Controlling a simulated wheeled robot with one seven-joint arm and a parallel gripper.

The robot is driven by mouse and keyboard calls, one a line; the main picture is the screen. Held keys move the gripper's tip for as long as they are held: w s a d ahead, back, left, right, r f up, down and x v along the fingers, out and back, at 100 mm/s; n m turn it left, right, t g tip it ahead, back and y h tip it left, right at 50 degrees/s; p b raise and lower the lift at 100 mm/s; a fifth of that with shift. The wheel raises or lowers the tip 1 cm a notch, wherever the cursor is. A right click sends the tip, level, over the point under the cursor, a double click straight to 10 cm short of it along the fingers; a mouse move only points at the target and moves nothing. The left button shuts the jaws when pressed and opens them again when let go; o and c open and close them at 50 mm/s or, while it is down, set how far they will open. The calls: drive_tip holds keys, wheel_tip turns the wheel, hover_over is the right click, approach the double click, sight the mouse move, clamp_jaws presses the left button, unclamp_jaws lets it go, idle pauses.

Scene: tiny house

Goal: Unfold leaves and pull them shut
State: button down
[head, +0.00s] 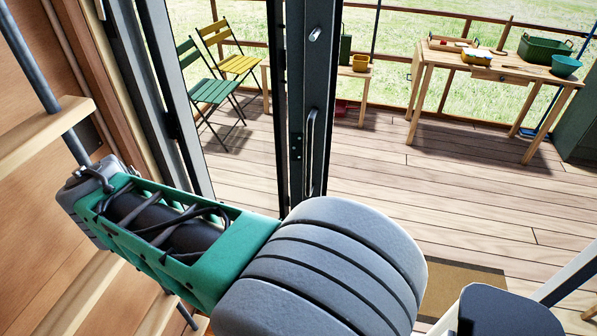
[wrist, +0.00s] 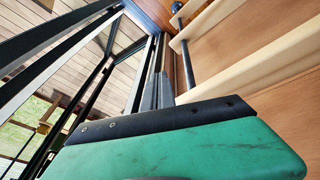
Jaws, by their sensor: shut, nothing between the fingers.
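The dark-framed folding door leaves (head: 318,90) stand bunched in the middle of the head view, with an upright bar handle (head: 310,150) on the near face. Another dark upright frame (head: 160,80) stands to their left. To the right of the bunched leaves the doorway is open onto the deck. In the wrist view, dark door frames (wrist: 60,45) cross the left side at a slant. My gripper (wrist: 160,92) shows only in small part beyond its green housing; it is shut and empty, apart from the handle. Its fingertips are hidden in the head view.
A wooden wall with light shelves (head: 45,135) and a dark pole (head: 35,60) is close on the left. Outside are folding chairs (head: 212,92) and a wooden table (head: 490,70) with tubs. A brown mat (head: 465,285) lies near the doorway; the deck middle is clear.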

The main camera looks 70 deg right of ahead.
drive_tip(key=s+d+r+m+g+h+p, duration=0.1)
drive_tip(key=s+d+r+m+g, duration=0.2)
drive_tip(key=d, duration=0.5)
drive_tip(key=s+d+r+m+g+h+p, duration=0.1)
drive_tip(key=s+d+r+m+g+p, duration=0.15)
drive_tip(key=d+m, duration=0.4)
drive_tip(key=s+d+r+m+g+h+p, duration=0.1)
drive_tip(key=s+d+m+g, duration=0.15)
drive_tip(key=d, duration=0.65)
drive_tip(key=shift+m+t, duration=0.3)
drive_tip(key=s+d+f, duration=0.2)
drive_tip(key=s, duration=0.1)
drive_tip(key=s+d+f, duration=0.1)
drive_tip(key=s+f, duration=0.2)
drive_tip(key=s+d+f, duration=0.2)
drive_tip(key=s, duration=0.1)
drive_tip(key=shift+s+d+f+p, duration=0.2)
drive_tip(key=shift+d+f+p, duration=0.1)
drive_tip(key=shift+p, duration=0.1)
